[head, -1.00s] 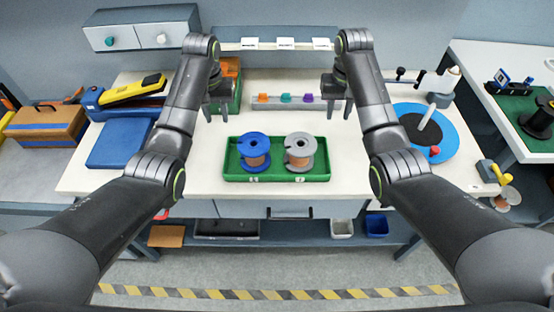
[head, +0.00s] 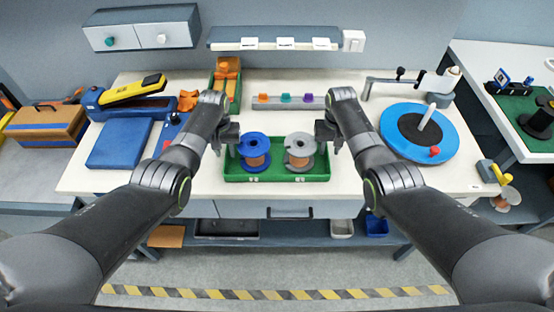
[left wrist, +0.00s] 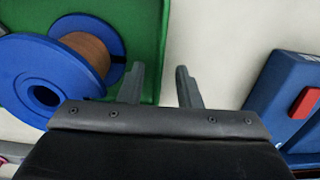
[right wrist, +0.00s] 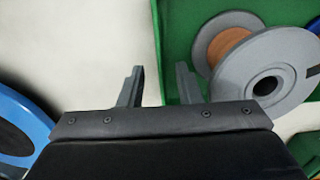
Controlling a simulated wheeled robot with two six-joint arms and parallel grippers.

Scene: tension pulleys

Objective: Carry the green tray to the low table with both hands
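The green tray (head: 278,178) sits on the white workbench and holds a blue spool (head: 254,150) and a grey spool (head: 300,150), both with copper-coloured winding. My left gripper (head: 219,150) is at the tray's left end. In the left wrist view its open fingers (left wrist: 158,88) appear on either side of the tray's end wall (left wrist: 163,50). My right gripper (head: 331,148) is at the right end. In the right wrist view its open fingers (right wrist: 160,86) likewise appear on either side of the end wall (right wrist: 157,40). I cannot tell how deep the wall sits between either pair.
A table with a toolbox (head: 45,125) stands at the left, and another with a green mat (head: 525,115) at the right; I cannot tell which is the low table. A blue turntable (head: 395,125) lies right of the tray, a blue clamp device (head: 172,130) left. The bench front is clear.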

